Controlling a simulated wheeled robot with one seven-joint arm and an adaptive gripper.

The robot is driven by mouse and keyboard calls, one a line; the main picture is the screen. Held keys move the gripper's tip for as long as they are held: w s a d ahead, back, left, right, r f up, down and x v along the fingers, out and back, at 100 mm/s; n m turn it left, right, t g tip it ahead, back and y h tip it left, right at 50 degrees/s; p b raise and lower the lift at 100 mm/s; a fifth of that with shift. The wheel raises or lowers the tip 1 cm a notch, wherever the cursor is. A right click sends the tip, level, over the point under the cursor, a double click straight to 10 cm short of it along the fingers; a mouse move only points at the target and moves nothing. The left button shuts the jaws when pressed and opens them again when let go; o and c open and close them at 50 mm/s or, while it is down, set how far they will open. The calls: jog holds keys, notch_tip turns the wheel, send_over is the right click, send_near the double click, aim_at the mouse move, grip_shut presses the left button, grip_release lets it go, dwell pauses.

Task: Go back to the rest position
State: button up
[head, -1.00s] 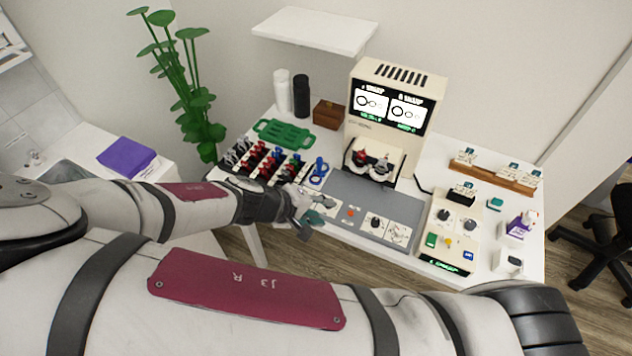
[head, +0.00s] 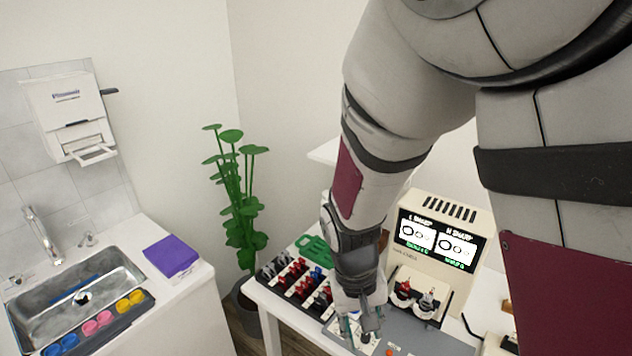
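My gripper (head: 362,336) is at the lower middle of the head view, pointing down over the front of the white table (head: 290,318). Its two fingers are apart and I see nothing between them. My arm comes down from the upper right and covers much of the table. The grey mat (head: 425,340) lies under and beside the gripper. How high the gripper is above the mat I cannot tell.
A rack of red, black and blue pieces (head: 297,282) and a green tray (head: 314,250) are left of the gripper. A tall plant (head: 240,205) stands behind.

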jog(key=s+d+r+t+y, duration=0.1)
jog(key=s+d+r+t, duration=0.2)
jog(key=r, duration=0.8)
jog(key=s+d+r+m+t, duration=0.1)
jog(key=s+d+r+t, duration=0.2)
jog(key=r, duration=0.9)
jog(key=s+d+b, duration=0.1)
jog(key=s+d, duration=0.2)
jog(key=d, duration=0.1)
jog(key=shift+s+d+y, duration=0.2)
jog(key=shift+d+y, duration=0.15)
jog(key=shift+y, duration=0.05)
jog(key=shift+d+r, duration=0.1)
jog(key=shift+r, duration=0.05)
